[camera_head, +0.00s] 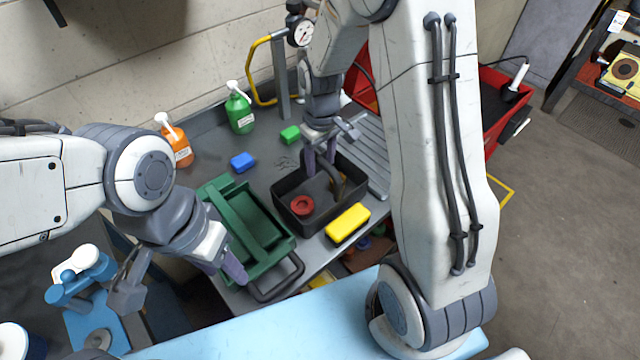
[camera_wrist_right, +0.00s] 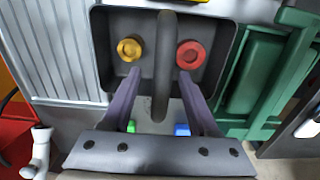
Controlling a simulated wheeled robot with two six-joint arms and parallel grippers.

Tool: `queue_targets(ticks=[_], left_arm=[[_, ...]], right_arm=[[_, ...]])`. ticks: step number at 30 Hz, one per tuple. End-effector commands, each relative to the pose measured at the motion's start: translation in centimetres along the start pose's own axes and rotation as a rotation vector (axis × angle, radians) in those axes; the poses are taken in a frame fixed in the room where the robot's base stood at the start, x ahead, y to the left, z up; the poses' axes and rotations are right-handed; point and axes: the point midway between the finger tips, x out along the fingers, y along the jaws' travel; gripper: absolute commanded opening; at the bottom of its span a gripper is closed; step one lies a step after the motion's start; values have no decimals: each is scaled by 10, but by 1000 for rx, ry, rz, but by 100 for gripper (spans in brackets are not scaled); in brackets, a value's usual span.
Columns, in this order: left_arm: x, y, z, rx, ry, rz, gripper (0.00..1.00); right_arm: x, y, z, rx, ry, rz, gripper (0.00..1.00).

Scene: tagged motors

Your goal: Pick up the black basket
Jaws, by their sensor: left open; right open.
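The black basket (camera_head: 318,227) stands on the grey table, with a red round part inside. In the right wrist view the basket (camera_wrist_right: 101,50) also holds a yellow round part (camera_wrist_right: 130,48) beside the red one (camera_wrist_right: 190,54). Its dark handle (camera_wrist_right: 166,50) runs across the middle. My right gripper (camera_head: 320,168) is over the basket, open, with its fingers (camera_wrist_right: 161,77) on either side of the handle; I cannot tell whether they touch it. My left gripper (camera_head: 180,283) is open and empty at the left, near the green basket.
A green basket (camera_head: 278,248) with a dark handle stands directly left of the black one. A yellow block (camera_head: 348,223) lies at its front right. Blue (camera_head: 243,162) and green (camera_head: 290,134) blocks and green (camera_head: 239,110) and orange (camera_head: 176,145) bottles stand behind.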

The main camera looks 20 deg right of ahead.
Motion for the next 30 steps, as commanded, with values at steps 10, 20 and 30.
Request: queue_targets(ticks=[10, 20, 30], left_arm=[[-8, 1, 0, -1, 0, 0, 50], [-8, 1, 0, -1, 0, 0, 50], [-10, 1, 0, -1, 0, 0, 50]], right_arm=[[29, -2, 0, 0, 0, 0, 60], [28, -2, 0, 1, 0, 0, 0], [26, -1, -1, 1, 4, 1, 0]])
